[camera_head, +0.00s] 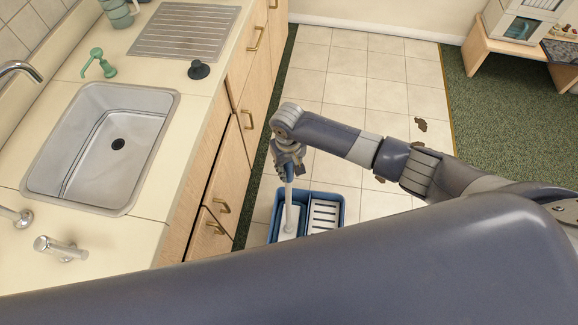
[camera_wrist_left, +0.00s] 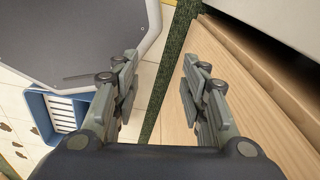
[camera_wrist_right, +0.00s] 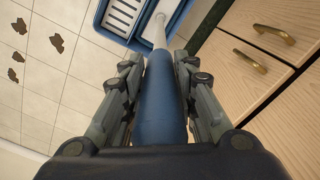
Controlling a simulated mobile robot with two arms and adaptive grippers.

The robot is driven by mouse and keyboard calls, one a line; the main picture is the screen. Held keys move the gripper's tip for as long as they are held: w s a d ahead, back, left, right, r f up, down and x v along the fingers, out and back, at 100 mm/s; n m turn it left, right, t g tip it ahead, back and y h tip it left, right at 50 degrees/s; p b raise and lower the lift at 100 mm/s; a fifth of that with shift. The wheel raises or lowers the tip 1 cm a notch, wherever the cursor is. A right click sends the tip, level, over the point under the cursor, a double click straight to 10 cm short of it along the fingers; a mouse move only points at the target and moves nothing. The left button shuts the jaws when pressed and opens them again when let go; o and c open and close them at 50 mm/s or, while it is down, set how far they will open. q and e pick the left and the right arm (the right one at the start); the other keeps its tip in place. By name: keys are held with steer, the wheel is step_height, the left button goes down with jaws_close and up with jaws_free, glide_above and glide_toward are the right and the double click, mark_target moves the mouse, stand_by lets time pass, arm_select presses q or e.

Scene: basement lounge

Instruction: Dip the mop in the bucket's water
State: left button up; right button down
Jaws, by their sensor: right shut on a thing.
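The blue bucket (camera_head: 341,207) stands on the tiled floor beside the cabinets, with a slotted white wringer (camera_head: 323,215) in its right part. My right gripper (camera_head: 287,166) is shut on the mop's handle, above the bucket. The right wrist view shows the handle's blue grip (camera_wrist_right: 163,100) between the fingers (camera_wrist_right: 157,68) and a pale pole running down to the bucket (camera_wrist_right: 88,22). The mop's white lower end (camera_head: 289,222) shows within the bucket's left part; its depth in the water cannot be told. My left gripper (camera_wrist_left: 158,78) is open and empty beside a wooden front.
A counter with a sink (camera_head: 105,145) and wooden drawers (camera_head: 215,200) borders the bucket on the left. Brown stains (camera_head: 421,125) mark the tiles to the right. A wooden bench (camera_head: 505,50) stands on green carpet at the far right. The tiles behind the bucket are clear.

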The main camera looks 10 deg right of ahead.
steer(key=shift+w+f+b, duration=0.1)
steer(key=shift+f+b, duration=1.25)
steer(key=shift+f, duration=1.2)
steer(key=shift+r, duration=0.15)
step_height(320, 180, up, 12)
steer(key=p, duration=1.3)
steer(key=shift+r, duration=0.15)
steer(key=shift+r+p, duration=0.55)
steer(key=shift+r, duration=1.1)
step_height(320, 180, up, 8)
